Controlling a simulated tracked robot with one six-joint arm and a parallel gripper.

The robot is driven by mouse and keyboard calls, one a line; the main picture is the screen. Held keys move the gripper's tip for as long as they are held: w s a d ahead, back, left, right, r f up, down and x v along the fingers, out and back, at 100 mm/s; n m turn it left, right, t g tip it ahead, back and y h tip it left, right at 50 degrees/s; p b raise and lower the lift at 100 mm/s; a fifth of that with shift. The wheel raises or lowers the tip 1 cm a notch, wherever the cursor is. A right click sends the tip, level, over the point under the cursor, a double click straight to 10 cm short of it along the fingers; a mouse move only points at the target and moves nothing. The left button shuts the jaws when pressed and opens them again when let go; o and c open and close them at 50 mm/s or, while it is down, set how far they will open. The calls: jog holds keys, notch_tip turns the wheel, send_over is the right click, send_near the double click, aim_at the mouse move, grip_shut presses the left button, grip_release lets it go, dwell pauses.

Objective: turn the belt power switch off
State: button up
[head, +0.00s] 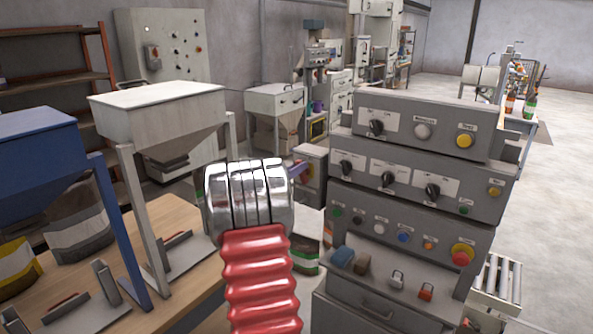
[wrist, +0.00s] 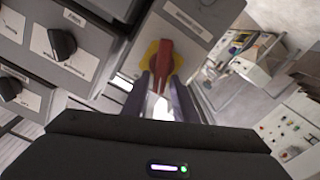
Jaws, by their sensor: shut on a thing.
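A red rotary handle (wrist: 160,58) on a yellow plate sits on a grey box face (wrist: 188,22) in the wrist view. The label above it is too blurred to read, so I cannot tell its setting by text. The handle points roughly toward my gripper. My gripper (wrist: 161,92) has its two purple fingers on either side of the handle's end, shut on it. In the head view my gripper (head: 300,169) shows only as a bit of purple beyond my silver wrist, by a grey box (head: 313,152). The red handle is hidden there.
A grey stepped control panel (head: 410,190) with black knobs, buttons and a red stop button (head: 462,254) stands close on the right. White (head: 160,110) and blue (head: 38,140) hoppers stand at the left above a wooden table (head: 180,216). Open floor lies far right.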

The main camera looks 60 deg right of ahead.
jog(key=n, duration=0.4)
jog(key=w+f+n, duration=0.1)
jog(key=n, duration=0.1)
jog(key=shift+n, duration=0.3)
grip_shut()
jog(key=shift+w+f+n, duration=0.1)
jog(key=shift+f+n, duration=0.15)
jog(key=shift+n, duration=0.85)
jog(key=shift+f+n, duration=0.2)
jog(key=shift+n, duration=0.9)
jog(key=shift+w+f+n, duration=0.1)
jog(key=shift+f+n, duration=0.15)
jog(key=shift+n, duration=0.85)
jog(key=shift+s, duration=0.1)
jog(key=o, duration=0.8)
grip_release()
jog(key=shift+d, duration=0.1)
jog(key=shift+r, duration=0.2)
